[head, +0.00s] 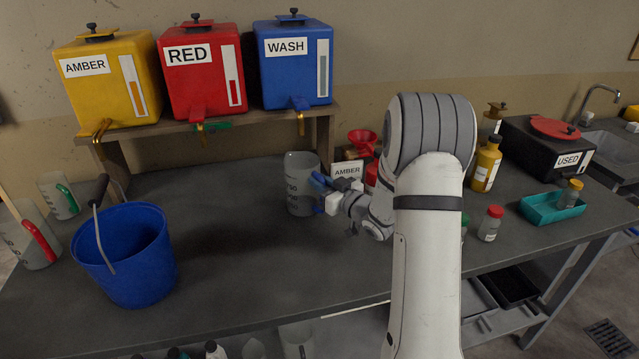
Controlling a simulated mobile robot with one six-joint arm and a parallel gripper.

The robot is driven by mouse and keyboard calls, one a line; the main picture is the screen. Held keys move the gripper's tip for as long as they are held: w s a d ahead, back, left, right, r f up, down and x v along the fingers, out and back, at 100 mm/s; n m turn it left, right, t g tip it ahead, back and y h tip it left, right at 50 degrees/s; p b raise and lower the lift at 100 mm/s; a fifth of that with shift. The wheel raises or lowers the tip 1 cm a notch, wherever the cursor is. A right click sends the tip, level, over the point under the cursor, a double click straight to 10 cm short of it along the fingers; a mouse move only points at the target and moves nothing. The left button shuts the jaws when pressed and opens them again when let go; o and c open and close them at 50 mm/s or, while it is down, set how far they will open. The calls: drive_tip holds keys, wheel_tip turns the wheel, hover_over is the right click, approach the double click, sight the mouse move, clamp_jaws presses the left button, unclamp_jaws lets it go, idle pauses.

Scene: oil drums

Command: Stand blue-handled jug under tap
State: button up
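The grey translucent jug with the blue handle (300,186) is upright at the middle of the bench, in front of the shelf's right end. It is below and slightly in front of the blue WASH tank's tap (299,115). I cannot tell whether it rests fully on the bench or whether its mouth is exactly under the spout. My gripper (326,194) is at the jug's right side, at its blue handle, and partly hides it. The fingers are too small to show whether they are closed on the handle.
AMBER (100,85), RED (200,75) and WASH (291,65) tanks stand on the shelf. A blue bucket (125,255) and two jugs (35,240) stand at left. An AMBER card (346,171) and red funnel (362,140) are close behind my gripper. The bench's middle left is clear.

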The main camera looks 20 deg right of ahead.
drive_tip(key=o, duration=0.4)
drive_tip(key=shift+o, duration=0.2)
drive_tip(key=shift+s, duration=0.1)
